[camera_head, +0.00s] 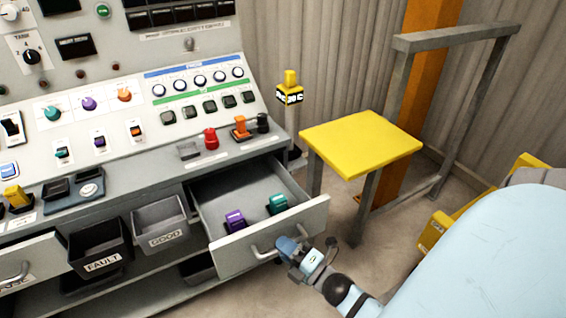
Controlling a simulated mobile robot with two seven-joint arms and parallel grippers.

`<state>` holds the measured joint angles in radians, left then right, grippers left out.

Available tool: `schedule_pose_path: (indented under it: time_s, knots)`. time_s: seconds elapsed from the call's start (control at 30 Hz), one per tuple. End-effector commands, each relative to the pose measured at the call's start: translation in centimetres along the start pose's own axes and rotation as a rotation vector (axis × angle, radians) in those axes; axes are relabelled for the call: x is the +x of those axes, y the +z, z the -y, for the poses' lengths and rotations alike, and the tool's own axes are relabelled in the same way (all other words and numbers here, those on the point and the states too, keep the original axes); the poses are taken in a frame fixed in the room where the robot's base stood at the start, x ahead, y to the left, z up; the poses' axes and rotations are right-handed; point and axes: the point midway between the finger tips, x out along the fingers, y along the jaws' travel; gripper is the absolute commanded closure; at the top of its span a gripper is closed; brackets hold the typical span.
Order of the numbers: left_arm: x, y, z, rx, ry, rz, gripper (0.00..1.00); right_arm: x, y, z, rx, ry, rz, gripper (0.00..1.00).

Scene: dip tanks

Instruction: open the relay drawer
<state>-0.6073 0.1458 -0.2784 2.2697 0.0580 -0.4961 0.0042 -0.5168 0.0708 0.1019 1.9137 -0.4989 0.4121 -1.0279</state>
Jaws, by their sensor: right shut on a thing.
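The relay drawer (228,259) is a grey drawer under the right end of the console, and it stands pulled out with its inside showing. A purple block (235,220) and a teal block (278,204) sit inside it near the front. Its bar handle (262,256) is on the front panel. My right gripper (283,249) is shut on the right part of this handle, and its fingers hide that part. My left gripper is not in view.
Black FAULT (100,263) and grey GOOD (165,239) bins sit left of the drawer. Another drawer (25,262) is at far left. A yellow-topped stand (361,142) stands right of the drawer. Bare floor (360,268) lies in front of it.

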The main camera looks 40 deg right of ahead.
Motion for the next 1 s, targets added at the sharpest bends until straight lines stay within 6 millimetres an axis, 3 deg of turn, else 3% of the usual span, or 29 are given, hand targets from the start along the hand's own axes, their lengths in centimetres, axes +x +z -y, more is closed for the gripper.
schedule_pose_path:
  time_s: [0.07, 0.1, 0.2, 0.57, 0.77, 1.0]
  knots:
    - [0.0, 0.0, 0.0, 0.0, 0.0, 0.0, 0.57, 0.0, 0.0, 0.0, 0.0, 0.0, 0.0, 1.0]
    - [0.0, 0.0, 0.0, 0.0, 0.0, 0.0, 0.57, 0.0, 0.0, 0.0, 0.0, 0.0, 0.0, 0.81]
    - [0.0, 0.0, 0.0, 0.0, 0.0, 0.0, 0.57, 0.0, 0.0, 0.0, 0.0, 0.0, 0.0, 0.58]
    - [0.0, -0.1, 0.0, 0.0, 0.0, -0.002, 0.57, -0.5, 0.0, 0.0, 0.0, -0.001, 0.0, 0.58]
    - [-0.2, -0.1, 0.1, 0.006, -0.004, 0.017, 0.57, -3.8, 0.0, 0.0, 0.002, -0.005, 0.002, 0.58]
    - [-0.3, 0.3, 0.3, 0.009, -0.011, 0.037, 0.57, -9.3, 0.0, 0.0, 0.001, -0.005, 0.002, 0.58]
